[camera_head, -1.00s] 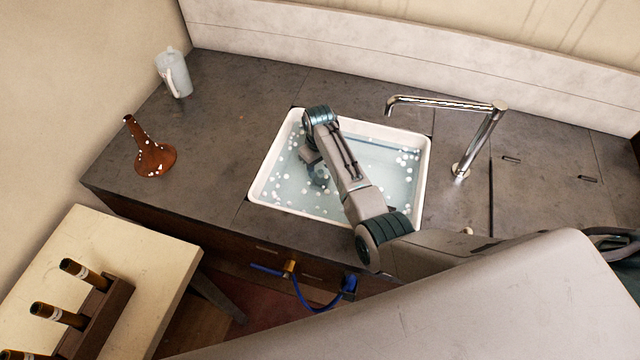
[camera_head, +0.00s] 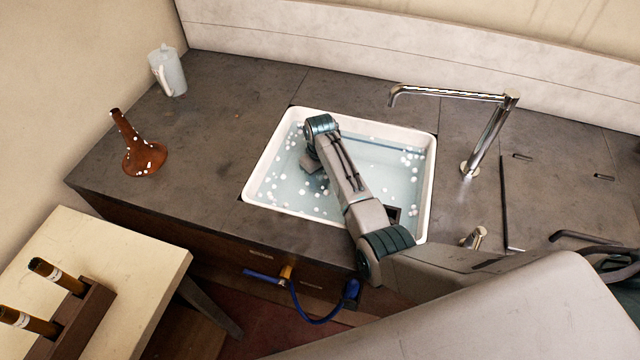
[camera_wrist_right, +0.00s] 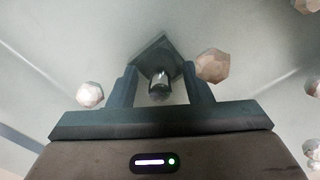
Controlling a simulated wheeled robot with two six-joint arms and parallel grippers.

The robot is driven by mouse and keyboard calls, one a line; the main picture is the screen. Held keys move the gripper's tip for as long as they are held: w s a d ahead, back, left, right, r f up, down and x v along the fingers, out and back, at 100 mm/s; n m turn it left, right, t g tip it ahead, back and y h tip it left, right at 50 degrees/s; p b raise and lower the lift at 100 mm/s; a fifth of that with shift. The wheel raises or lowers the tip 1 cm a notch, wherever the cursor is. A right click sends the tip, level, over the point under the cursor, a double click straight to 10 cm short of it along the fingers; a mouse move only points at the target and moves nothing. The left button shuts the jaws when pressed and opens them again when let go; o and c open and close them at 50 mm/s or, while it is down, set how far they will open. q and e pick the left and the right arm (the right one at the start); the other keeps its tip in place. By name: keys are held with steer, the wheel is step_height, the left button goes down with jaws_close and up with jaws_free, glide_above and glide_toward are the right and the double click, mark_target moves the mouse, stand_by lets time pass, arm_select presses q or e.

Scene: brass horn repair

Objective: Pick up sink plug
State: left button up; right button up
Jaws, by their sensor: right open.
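The sink plug (camera_wrist_right: 156,48) shows in the right wrist view as a dark, angular plate with a shiny metal knob, on the pale sink floor. My right gripper (camera_wrist_right: 162,76) is open, its two fingers on either side of the knob, with a visible gap around it. In the head view my right arm reaches down into the water-filled white sink (camera_head: 262,160); its fingers and the plug are hidden there by the arm and water. My left gripper is in neither view.
Whitish bits float in the sink, two of them (camera_wrist_right: 90,95) close to the fingers. A chrome faucet (camera_head: 490,135) stands right of the sink. A brown horn bell (camera_head: 145,157) and a pale jug (camera_head: 167,72) stand on the counter (camera_head: 225,110) at left.

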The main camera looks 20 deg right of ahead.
steer(key=shift+c, duration=0.5)
jaws_close()
steer(key=shift+r, duration=0.1)
